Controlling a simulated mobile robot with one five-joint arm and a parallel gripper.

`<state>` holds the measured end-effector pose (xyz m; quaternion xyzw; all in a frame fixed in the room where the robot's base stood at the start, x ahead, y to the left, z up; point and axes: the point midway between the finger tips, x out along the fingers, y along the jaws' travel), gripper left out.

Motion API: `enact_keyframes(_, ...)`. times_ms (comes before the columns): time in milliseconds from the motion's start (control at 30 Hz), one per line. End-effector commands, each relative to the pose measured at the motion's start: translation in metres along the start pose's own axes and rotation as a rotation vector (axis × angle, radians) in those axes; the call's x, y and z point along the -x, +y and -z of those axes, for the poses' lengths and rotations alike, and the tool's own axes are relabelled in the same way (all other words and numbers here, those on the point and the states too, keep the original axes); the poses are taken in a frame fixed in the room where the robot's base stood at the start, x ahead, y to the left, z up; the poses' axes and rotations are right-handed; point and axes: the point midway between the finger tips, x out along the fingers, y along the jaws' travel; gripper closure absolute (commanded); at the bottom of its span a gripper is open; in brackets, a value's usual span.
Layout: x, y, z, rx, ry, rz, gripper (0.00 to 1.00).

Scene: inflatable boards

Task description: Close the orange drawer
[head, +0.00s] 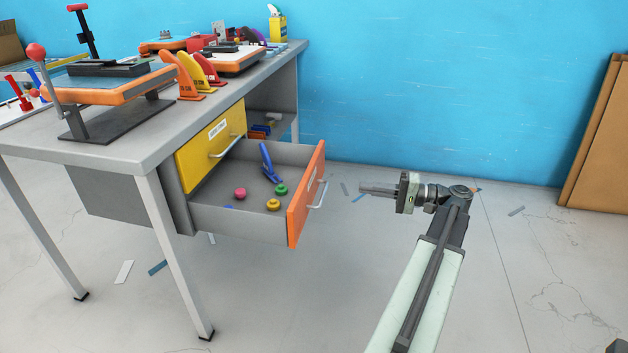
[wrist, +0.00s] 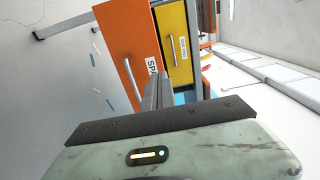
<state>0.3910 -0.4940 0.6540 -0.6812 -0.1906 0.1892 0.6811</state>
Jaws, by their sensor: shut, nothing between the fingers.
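The orange drawer (head: 306,195) stands pulled well out from the grey bench in the head view. Its front faces right and carries a silver bar handle (head: 318,194). Inside lie a blue tool and several small round pieces in pink, green and yellow. My gripper (head: 364,189) is shut and empty, to the right of the orange front, pointing left at it with a gap between. In the wrist view the orange front (wrist: 127,45) with its handle (wrist: 132,80) is ahead, and my fingers (wrist: 158,92) overlap its lower right edge in the picture.
The yellow drawer (head: 210,146) above is shut. The grey bench (head: 150,140) carries a press, coloured fins and other gear. Bench legs stand at the left. Scraps lie on the floor, and brown boards (head: 597,140) lean at the right. Floor right of the drawer is mostly clear.

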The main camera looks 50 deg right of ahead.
Motion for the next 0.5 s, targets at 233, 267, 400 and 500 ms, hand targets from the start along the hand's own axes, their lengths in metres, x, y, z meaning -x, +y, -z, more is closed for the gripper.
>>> enact_keyframes(233, -0.037, 0.0, -0.002, 0.0, -0.009, -0.001, 1.0)
enact_keyframes(267, -0.043, 0.0, -0.002, -0.001, -0.008, -0.001, 1.0)
enact_keyframes(400, -0.075, 0.0, -0.003, -0.001, -0.01, -0.002, 1.0)
enact_keyframes(500, -0.097, 0.001, -0.003, -0.001, -0.01, -0.002, 1.0)
